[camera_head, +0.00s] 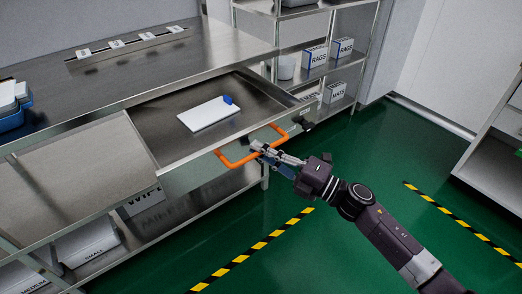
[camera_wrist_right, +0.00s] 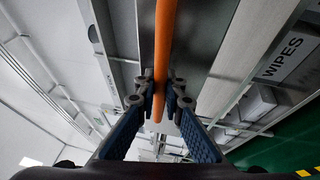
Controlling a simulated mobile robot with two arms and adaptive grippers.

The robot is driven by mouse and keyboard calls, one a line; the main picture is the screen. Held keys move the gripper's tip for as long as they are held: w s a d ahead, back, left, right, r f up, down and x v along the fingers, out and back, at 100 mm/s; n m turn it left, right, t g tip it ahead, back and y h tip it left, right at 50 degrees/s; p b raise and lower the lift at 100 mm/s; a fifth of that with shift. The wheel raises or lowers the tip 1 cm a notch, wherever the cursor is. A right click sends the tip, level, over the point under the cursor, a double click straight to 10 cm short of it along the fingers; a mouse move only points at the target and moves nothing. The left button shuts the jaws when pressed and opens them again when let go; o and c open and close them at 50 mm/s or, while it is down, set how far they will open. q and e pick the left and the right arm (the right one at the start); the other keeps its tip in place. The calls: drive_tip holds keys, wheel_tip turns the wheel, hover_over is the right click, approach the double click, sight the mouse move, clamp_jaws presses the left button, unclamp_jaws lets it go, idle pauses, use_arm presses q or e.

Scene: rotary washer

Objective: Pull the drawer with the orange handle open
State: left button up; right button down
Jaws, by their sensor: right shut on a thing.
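The drawer (camera_head: 150,113) under the steel worktop stands pulled out, with its inside open to view. Its orange handle (camera_head: 236,163) runs along the front panel. My right gripper (camera_head: 262,148) is shut on the handle near its middle. In the right wrist view the orange handle (camera_wrist_right: 165,50) passes between the two fingertips of the right gripper (camera_wrist_right: 158,98). A white board (camera_head: 207,115) with a small blue item (camera_head: 228,100) lies inside the drawer. My left gripper does not show.
The steel worktop (camera_head: 60,90) extends above and left of the drawer, with a blue tray (camera_head: 14,112) at its left. A lower shelf holds labelled boxes (camera_head: 88,243). A rack (camera_head: 335,60) stands behind. Green floor (camera_head: 330,235) with striped tape lies open in front.

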idle(0.3)
drive_tip(key=c, duration=2)
unclamp_jaws()
drive_tip(key=shift+d, duration=0.1)
drive_tip(key=v, duration=1.2)
